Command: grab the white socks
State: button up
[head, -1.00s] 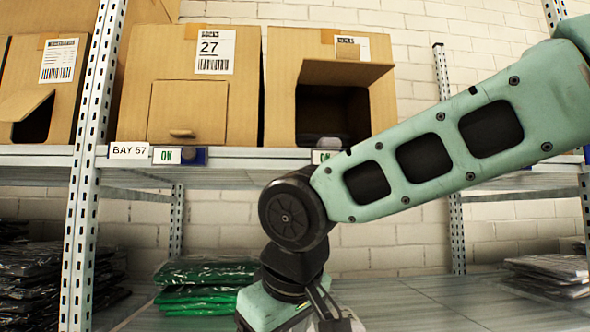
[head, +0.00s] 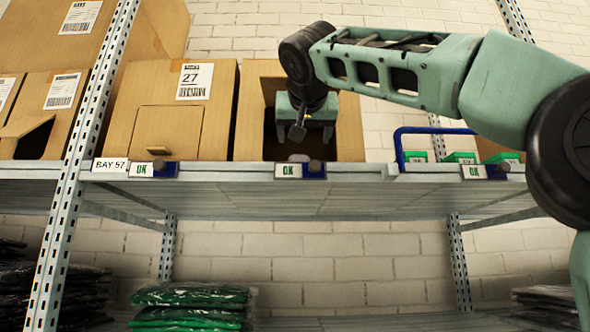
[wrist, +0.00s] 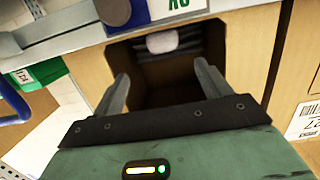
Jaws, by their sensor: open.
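A small white bundle (wrist: 162,40), which looks like the white socks, lies just inside the opening of an open cardboard box (wrist: 260,45), with dark folded items beside it. In the head view a pale bit of it (head: 299,158) shows low at the front of the box (head: 348,125). My gripper (wrist: 162,78) is open and empty in the wrist view, its two fingers pointing into the opening, short of the bundle and apart from it. In the head view my gripper (head: 312,132) is in front of the box opening, above the bundle, and hides part of the interior.
A closed box marked 27 (head: 215,120) stands left of the open box. The shelf edge (head: 240,170) carries OK labels. Green bagged garments (head: 190,300) lie on the lower shelf.

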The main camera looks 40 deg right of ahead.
aim_at(299, 159)
jog(key=p+x, duration=0.2)
jog(key=x, duration=0.5)
jog(key=shift+w+d+p, duration=0.15)
jog(key=shift+w+p, duration=0.2)
jog(key=p+x, duration=0.2)
jog(key=x, duration=0.1)
jog(key=p+x, duration=0.1)
jog(key=shift+w+r+p, duration=0.25)
jog(key=shift+w+p, duration=0.05)
jog(key=shift+w, duration=0.1)
jog(key=shift+w+d+f, duration=0.1)
jog(key=shift+w+f, duration=0.1)
jog(key=shift+w, duration=0.1)
jog(key=shift+c, duration=0.3)
jog(key=c, duration=1)
